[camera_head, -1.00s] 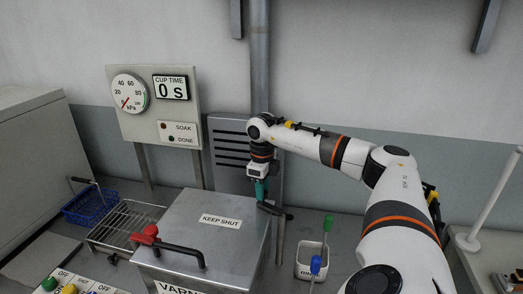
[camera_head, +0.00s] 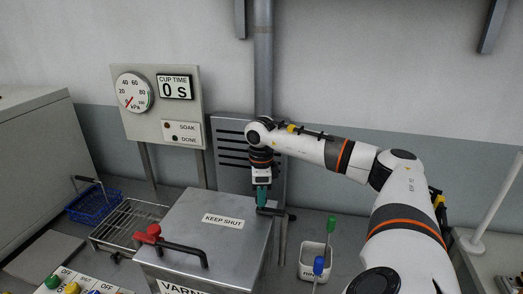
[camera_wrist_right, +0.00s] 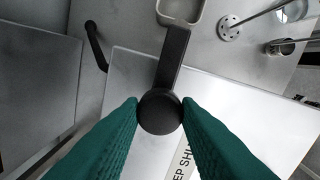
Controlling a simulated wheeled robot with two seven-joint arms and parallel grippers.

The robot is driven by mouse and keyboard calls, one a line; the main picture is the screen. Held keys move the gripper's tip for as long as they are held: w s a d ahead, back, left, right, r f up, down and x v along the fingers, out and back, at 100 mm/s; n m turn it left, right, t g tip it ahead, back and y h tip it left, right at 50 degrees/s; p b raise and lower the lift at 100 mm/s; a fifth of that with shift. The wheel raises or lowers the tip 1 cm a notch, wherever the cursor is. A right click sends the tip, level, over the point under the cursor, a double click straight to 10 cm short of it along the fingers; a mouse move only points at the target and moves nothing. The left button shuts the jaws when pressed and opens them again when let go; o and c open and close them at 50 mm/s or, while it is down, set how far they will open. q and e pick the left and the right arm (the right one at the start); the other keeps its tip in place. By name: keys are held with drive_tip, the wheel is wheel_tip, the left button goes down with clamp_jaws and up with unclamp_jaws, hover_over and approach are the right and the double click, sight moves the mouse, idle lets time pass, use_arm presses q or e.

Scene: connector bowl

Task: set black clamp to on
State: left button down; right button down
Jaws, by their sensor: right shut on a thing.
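The black clamp (camera_head: 274,213) is at the right edge of the metal box lid (camera_head: 193,218), which is labelled KEEP SHUT. In the right wrist view its dark lever ends in a round knob (camera_wrist_right: 160,112). My right gripper (camera_head: 262,205) points down over the clamp, and its green fingers (camera_wrist_right: 160,104) are shut on the knob, one on each side. Part of the clamp is hidden behind the fingers in the head view. My left gripper is not in view.
A gauge panel reading 0 S (camera_head: 160,105) stands behind. A white holder (camera_head: 312,262) with green and blue-tipped tools is to the right. A wire rack (camera_head: 125,222) and blue basket (camera_head: 92,203) are left.

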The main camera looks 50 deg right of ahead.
drive_tip(key=c, duration=1.1)
unclamp_jaws()
drive_tip(key=shift+o, duration=0.2)
drive_tip(key=shift+r, duration=0.35)
wheel_tip(320, 180, up, 12)
drive_tip(key=shift+f+b, duration=0.25)
drive_tip(key=shift+b, duration=0.2)
drive_tip(key=shift+f, duration=0.1)
